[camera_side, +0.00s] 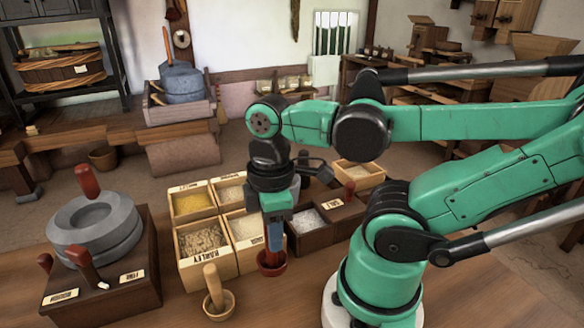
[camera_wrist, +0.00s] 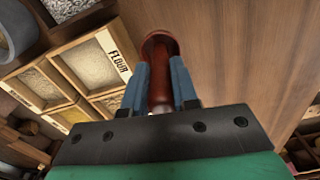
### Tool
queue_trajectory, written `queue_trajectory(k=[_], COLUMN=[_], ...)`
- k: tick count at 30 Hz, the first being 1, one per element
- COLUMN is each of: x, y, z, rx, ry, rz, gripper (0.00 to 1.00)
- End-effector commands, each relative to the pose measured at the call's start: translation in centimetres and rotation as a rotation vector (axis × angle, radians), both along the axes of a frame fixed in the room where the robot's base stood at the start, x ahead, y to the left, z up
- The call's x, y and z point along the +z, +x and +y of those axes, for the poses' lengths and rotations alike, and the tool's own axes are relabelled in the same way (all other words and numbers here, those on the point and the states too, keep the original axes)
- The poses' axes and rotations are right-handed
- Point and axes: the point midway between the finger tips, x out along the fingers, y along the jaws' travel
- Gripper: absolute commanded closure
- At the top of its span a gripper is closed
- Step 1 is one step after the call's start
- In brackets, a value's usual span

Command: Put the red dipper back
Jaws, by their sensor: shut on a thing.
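The red dipper (camera_side: 271,265) is upright under my gripper (camera_side: 274,238) in the side view, in front of the grain box. Its cup is low over the table, and I cannot tell whether it touches. In the wrist view, the blue fingers of my gripper (camera_wrist: 159,78) are shut on the handle of the dipper (camera_wrist: 160,50), one on each side. The cup end shows beyond the fingertips, and its inside is hidden.
The wooden grain box (camera_side: 209,269) with its compartments stands just left of the dipper. A mortar with a pestle (camera_side: 215,292) is in front. A stone quern (camera_side: 95,232) on a dark base stands at left. A dark salt box (camera_side: 345,211) is behind right.

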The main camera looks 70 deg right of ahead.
Motion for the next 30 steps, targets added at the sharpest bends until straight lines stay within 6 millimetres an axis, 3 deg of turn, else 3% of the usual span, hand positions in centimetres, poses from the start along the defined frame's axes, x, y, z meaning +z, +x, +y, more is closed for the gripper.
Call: queue_trajectory(k=[19, 30], x=[-4.9, -5.6], y=[0.1, 0.0], z=[0.0, 0.0], rx=[0.000, 0.000], ry=[0.000, 0.000], rz=[0.000, 0.000], gripper=[1.00, 1.00])
